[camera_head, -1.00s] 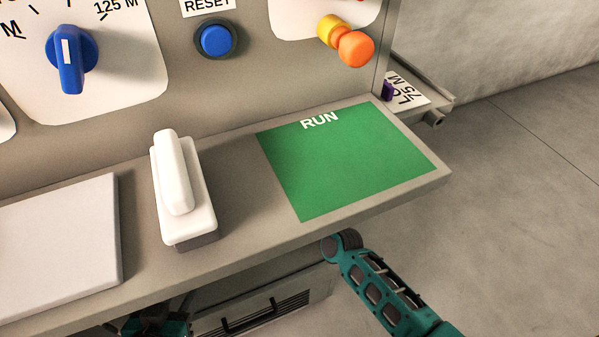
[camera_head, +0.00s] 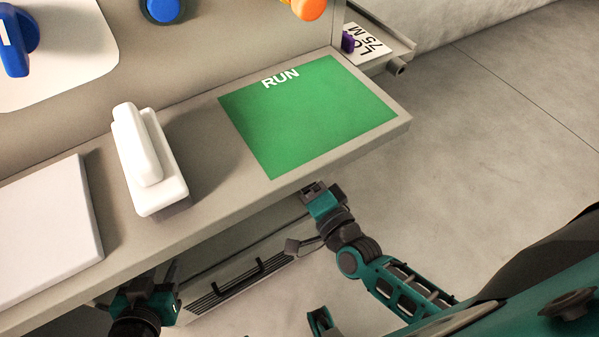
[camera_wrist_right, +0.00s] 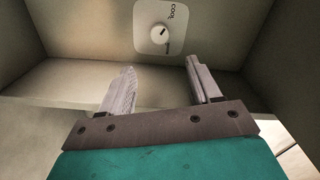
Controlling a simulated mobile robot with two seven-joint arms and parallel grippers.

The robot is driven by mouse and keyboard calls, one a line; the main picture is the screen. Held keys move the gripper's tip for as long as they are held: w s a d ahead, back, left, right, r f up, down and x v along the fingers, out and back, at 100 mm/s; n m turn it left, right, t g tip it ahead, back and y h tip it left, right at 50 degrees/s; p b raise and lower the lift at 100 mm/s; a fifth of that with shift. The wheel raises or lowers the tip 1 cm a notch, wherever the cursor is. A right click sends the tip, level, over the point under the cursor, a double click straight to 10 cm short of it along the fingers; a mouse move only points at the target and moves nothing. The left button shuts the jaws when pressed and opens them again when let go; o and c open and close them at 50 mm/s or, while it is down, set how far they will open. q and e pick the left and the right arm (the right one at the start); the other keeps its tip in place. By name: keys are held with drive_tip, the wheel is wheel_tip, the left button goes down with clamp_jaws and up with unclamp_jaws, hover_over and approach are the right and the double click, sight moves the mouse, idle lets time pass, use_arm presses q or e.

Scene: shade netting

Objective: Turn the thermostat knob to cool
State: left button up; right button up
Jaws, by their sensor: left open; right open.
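The thermostat knob (camera_wrist_right: 159,33) is a small round white dial with a dark pointer on a pale plate (camera_wrist_right: 142,14) marked COOL, seen in the right wrist view. The plate is on the back wall of a recess under a bench. My right gripper (camera_wrist_right: 160,68) is open and empty, its fingers pointing toward the wall below the dial and apart from it. The knob does not show in the head view. My left gripper (camera_head: 135,288) is open by the bench's lower front edge at lower left, partly hidden by the bench.
The bench holds a white handled block (camera_head: 150,165), a green RUN panel (camera_head: 310,115) and a white slab (camera_head: 45,230). A blue knob (camera_head: 15,45) is on the upright panel. A grey vented unit (camera_head: 245,280) is below the bench. Floor is clear at right.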

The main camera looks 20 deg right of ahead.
idle(0.5)
drive_tip(key=s+d+f+n+g+h+p, duration=0.1)
drive_tip(key=s+d+f+n+g+p, duration=0.2)
drive_tip(key=n, duration=1.2)
drive_tip(key=s+d+g+p, duration=0.1)
drive_tip(key=s+g, duration=0.2)
drive_tip(key=s, duration=0.2)
drive_tip(key=shift+s+d+g, duration=0.15)
drive_tip(key=shift+s+g, duration=0.05)
drive_tip(key=shift+g, duration=0.2)
use_arm(q)
drive_tip(key=shift+s+a+r+y, duration=0.2)
drive_tip(key=shift+a+r, duration=0.1)
drive_tip(key=shift+r, duration=0.35)
drive_tip(key=shift+s+a+r+y, duration=0.15)
drive_tip(key=shift+a+r, duration=0.1)
drive_tip(key=shift+r, duration=0.35)
use_arm(e)
drive_tip(key=shift+c, duration=0.4)
